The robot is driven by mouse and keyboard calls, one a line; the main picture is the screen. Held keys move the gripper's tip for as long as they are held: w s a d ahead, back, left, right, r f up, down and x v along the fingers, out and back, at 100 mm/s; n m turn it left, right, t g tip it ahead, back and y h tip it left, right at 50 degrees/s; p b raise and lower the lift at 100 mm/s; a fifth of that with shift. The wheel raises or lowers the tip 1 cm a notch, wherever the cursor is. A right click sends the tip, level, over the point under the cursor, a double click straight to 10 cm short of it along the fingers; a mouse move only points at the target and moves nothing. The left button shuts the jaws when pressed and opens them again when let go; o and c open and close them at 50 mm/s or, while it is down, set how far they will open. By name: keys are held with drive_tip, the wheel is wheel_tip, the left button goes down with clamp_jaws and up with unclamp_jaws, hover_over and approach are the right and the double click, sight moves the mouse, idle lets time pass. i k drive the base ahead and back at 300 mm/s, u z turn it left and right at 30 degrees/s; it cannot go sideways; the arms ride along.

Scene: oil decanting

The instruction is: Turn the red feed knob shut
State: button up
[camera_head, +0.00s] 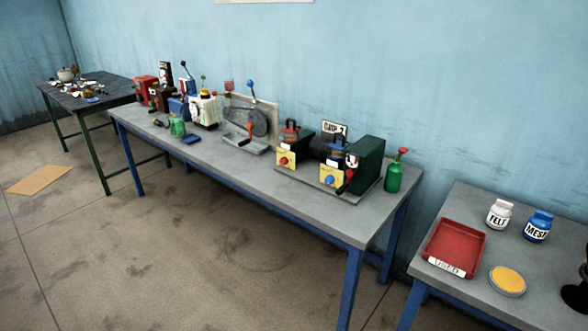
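A small round red knob (285,160) sits on a yellow plate on the front of a dark unit on the long grey bench. I take it for the red feed knob, but its setting is too small to read. A similar yellow plate to its right carries a blue knob (329,180). The two units have red and blue tops with dark handles.
A dark green machine (366,163) and a green bottle with a red top (394,175) stand right of the knobs. A lever machine (246,122) stands left. The right-hand table holds a red tray (480,238), a yellow-topped tin (508,280) and white and blue jars. Open floor lies in front.

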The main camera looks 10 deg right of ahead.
sight(284, 160)
drive_tip(key=z, duration=0.35)
drive_tip(key=k, duration=1.1)
drive_tip(key=u, duration=0.25)
drive_tip(key=i, duration=0.9)
drive_tip(key=u, duration=0.95)
drive_tip(key=i, duration=0.5)
drive_tip(key=u, duration=0.65)
drive_tip(key=i, duration=0.65)
drive_tip(key=u, duration=0.4)
